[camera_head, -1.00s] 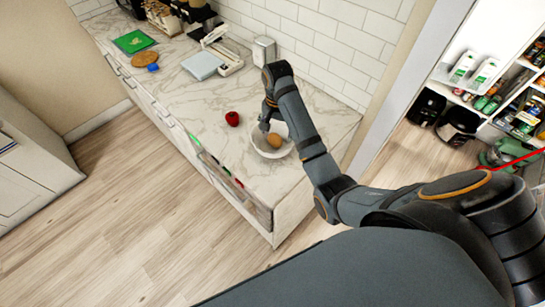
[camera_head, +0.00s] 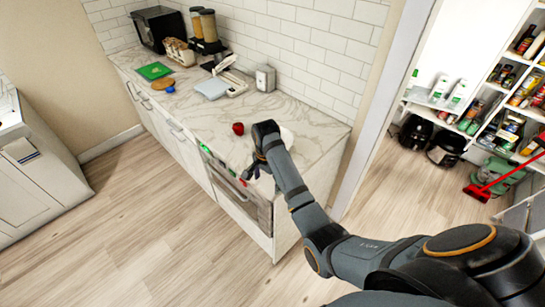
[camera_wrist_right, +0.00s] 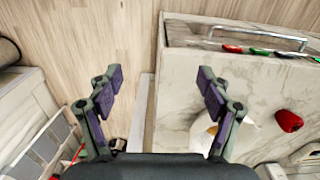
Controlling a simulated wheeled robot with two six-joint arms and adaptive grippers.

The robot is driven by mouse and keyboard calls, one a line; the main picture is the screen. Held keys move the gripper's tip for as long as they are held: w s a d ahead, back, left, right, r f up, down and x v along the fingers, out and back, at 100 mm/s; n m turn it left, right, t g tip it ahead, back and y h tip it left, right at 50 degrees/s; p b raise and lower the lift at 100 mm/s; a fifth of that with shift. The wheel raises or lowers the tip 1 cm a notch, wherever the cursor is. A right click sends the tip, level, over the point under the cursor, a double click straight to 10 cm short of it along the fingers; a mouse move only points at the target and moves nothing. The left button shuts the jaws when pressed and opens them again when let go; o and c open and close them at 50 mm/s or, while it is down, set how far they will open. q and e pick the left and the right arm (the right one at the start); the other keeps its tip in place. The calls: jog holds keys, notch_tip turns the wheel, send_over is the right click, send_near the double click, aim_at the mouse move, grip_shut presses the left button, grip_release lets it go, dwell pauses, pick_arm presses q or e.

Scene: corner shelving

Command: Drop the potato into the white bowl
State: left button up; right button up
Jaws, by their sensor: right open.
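The white bowl (camera_head: 287,138) is on the marble counter, mostly hidden behind my right arm in the head view. In the right wrist view the bowl (camera_wrist_right: 198,133) shows partly behind one finger. A small brownish-yellow patch in it, probably the potato (camera_wrist_right: 213,130), shows beside that finger; the potato is hidden in the head view. My right gripper (camera_head: 254,170) is open near the counter's front edge, apart from the bowl. In the wrist view the right gripper (camera_wrist_right: 160,82) has its fingers wide apart with nothing between them. My left gripper is not in view.
A red fruit or vegetable (camera_head: 238,128) sits on the counter (camera_head: 215,115) left of the bowl. A scale-like device (camera_head: 212,88), a green board (camera_head: 155,71) and jars stand farther back. Stocked shelves (camera_head: 495,105) are at right. The wooden floor in front is clear.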

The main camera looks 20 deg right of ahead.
jog(key=shift+m, duration=0.9)
jog(key=f, duration=0.1)
jog(key=a+f, duration=0.1)
jog(key=a+f+b, duration=0.1)
jog(key=shift+w+f, duration=0.3)
jog(key=shift+f, duration=0.1)
jog(key=shift+w+d+f, duration=0.1)
jog(key=shift+w, duration=0.05)
jog(key=s+d+f+n+b, duration=0.1)
jog(key=s+f+n+b, duration=0.15)
jog(key=s+f, duration=0.65)
jog(key=s+d+f+n+b, duration=0.2)
jog(key=s+f+n, duration=0.1)
jog(key=f, duration=1.2)
jog(key=s+d+f+n+b, duration=0.1)
jog(key=s+f+n+b, duration=0.2)
jog(key=s+f, duration=0.7)
jog(key=s+d+f+n+b, duration=0.2)
jog(key=s+f+n, duration=0.1)
jog(key=s+f, duration=0.5)
jog(key=s+d+f+n+t+b, duration=0.1)
jog(key=s+f+n, duration=0.3)
jog(key=s+f, duration=0.4)
jog(key=s+d, duration=0.1)
jog(key=s, duration=0.5)
jog(key=shift+d+f+h+b, duration=0.25)
jog(key=shift+d+h+b, duration=0.05)
jog(key=shift+h+b, duration=0.1)
